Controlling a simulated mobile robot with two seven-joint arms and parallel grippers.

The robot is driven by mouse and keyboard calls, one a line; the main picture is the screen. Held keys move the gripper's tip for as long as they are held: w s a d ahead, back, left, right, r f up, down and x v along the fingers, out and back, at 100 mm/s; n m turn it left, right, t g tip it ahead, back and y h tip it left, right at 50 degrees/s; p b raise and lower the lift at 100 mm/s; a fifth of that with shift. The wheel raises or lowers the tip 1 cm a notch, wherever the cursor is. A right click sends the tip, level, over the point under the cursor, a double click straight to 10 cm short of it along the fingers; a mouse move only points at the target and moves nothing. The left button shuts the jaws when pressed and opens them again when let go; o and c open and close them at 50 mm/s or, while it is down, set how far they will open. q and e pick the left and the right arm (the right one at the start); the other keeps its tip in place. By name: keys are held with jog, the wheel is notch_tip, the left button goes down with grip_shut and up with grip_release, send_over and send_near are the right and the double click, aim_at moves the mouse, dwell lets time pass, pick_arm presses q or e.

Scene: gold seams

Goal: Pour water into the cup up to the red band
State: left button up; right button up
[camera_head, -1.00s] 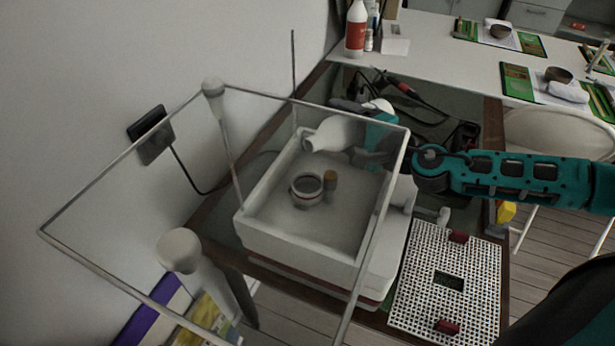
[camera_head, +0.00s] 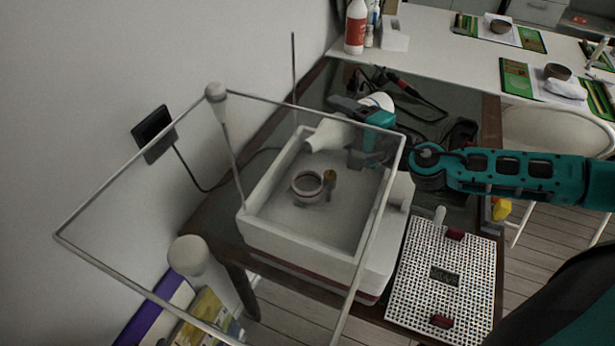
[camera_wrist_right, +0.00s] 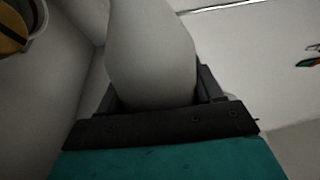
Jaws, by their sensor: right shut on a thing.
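A small round cup (camera_head: 306,187) with a dark rim stands in the white basin. I cannot make out its water level. A white bottle (camera_head: 331,134) is held tilted above the basin, its flared mouth pointing down-left, above and behind the cup. I see no stream of water. My right gripper (camera_head: 358,142) is shut on the bottle; the wrist view shows the pale bottle (camera_wrist_right: 150,50) between dark fingers. Part of the cup's rim (camera_wrist_right: 40,18) shows at that view's top left corner. My left gripper is not in view.
A short brown cylinder (camera_head: 330,178) stands right beside the cup. The white basin (camera_head: 300,242) lies under a thin raised frame (camera_head: 140,289). A white perforated plate (camera_head: 419,285) with red blocks is at right. Cables and tools lie behind the basin.

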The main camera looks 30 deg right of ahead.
jog(key=shift+r+n+p, duration=0.1)
jog(key=shift+n+p, duration=0.2)
jog(key=shift+p, duration=0.15)
dwell(0.4)
jog(key=shift+d, duration=0.25)
jog(key=shift+d, duration=0.65)
jog(key=shift+w+d, duration=0.2)
jog(key=shift+d, duration=0.15)
dwell(0.6)
